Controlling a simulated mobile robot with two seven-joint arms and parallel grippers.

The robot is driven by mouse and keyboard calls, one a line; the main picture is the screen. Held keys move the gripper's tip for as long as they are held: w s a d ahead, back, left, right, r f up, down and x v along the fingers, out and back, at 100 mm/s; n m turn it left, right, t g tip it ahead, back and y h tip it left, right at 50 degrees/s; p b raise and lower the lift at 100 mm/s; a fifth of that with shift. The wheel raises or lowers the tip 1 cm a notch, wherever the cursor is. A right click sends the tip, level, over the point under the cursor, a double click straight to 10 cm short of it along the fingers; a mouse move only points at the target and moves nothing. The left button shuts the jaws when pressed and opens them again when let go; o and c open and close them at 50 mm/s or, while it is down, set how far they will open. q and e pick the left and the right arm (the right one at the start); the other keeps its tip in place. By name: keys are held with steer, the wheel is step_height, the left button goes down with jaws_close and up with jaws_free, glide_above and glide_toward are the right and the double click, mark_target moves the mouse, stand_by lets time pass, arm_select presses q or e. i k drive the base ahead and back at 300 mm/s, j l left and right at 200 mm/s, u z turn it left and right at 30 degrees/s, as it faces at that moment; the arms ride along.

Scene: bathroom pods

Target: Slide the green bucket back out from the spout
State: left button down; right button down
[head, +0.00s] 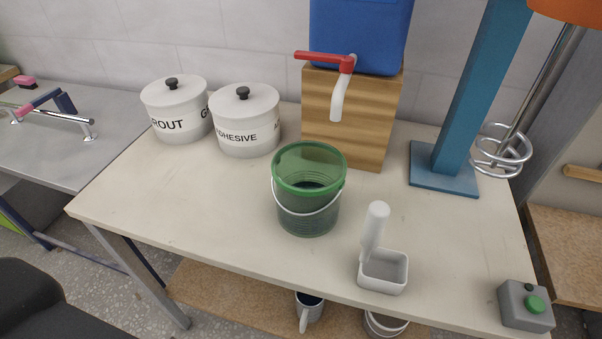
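The green bucket (308,207) is translucent with a brighter green rim and a pale wire handle hanging across its front. It stands upright on the pale worktop, with something dark low inside it that I cannot make out. The spout (340,98) is a white tube angled down under a red lever (324,58), on a blue tank (361,32) set on a wooden block (346,115). The bucket stands in front of the block, its rim lower in the picture than the spout's tip. Neither gripper is in view.
Two white lidded pots, grout (176,112) and adhesive (245,125), stand at the back left. A white scoop (383,270) sits right of the bucket near the front edge. A mixer stand (449,155) and a green-button box (525,304) are at right. The worktop's front left is clear.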

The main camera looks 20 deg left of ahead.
mark_target(307, 177)
steer(key=l+u, duration=0.2)
steer(key=l, duration=0.25)
steer(key=k+l+u, duration=0.15)
steer(key=l, duration=0.25)
steer(key=l+u, duration=0.2)
steer(key=l, duration=0.2)
steer(key=k+l+u, duration=0.15)
steer(key=l, duration=0.25)
steer(key=k, duration=0.05)
